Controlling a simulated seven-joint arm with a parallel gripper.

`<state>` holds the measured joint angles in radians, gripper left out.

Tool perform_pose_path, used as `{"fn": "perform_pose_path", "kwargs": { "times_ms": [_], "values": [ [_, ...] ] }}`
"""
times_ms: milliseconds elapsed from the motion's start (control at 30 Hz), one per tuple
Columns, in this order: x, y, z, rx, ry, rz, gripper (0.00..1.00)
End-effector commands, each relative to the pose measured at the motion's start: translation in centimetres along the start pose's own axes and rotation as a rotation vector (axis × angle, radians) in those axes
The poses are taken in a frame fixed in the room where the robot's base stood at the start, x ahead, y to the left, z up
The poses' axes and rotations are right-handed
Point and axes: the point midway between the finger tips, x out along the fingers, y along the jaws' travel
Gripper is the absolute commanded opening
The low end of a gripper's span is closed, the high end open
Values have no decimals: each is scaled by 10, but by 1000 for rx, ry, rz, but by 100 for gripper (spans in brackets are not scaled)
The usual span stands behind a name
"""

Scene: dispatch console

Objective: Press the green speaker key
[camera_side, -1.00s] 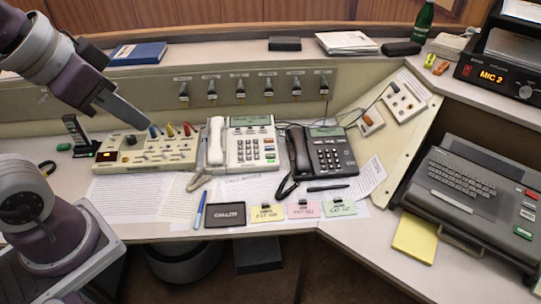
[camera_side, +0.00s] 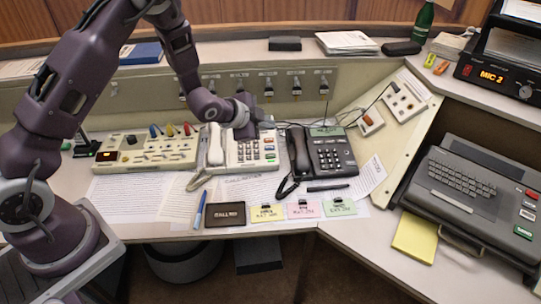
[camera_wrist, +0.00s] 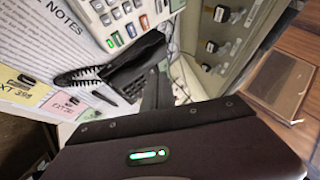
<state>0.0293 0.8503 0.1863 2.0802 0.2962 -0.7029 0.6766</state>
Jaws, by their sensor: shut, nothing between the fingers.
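The white desk phone (camera_side: 238,165) stands on the desk left of a dark phone. A column of coloured keys, red, blue and green, runs down its right side. Its green key (camera_side: 271,155) is the lowest; it also seems to show in the wrist view (camera_wrist: 117,39). My gripper (camera_side: 246,134) is shut and empty, over the upper part of the white phone. It hides the phone's display and some upper buttons. The green key is in sight, below and right of the gripper; I cannot tell the height between them.
The dark phone (camera_side: 327,155) stands close on the right. The white handset (camera_side: 215,145) and a switch panel (camera_side: 145,152) lie left. A grey keyboard machine (camera_side: 470,195) at right also bears a green key (camera_side: 523,233). Papers and coloured cards lie in front.

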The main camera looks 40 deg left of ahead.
Motion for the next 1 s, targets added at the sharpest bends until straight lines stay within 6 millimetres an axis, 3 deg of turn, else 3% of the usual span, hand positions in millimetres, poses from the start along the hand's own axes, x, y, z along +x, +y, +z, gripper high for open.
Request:
{"fn": "perform_pose_path", "kwargs": {
  "times_ms": [100, 533, 1000],
  "values": [
    [9, 8, 4, 27, 15, 1, 0],
    [15, 12, 8, 28, 16, 2, 0],
    [60, 44, 41, 27, 16, 1, 0]
  ]
}}
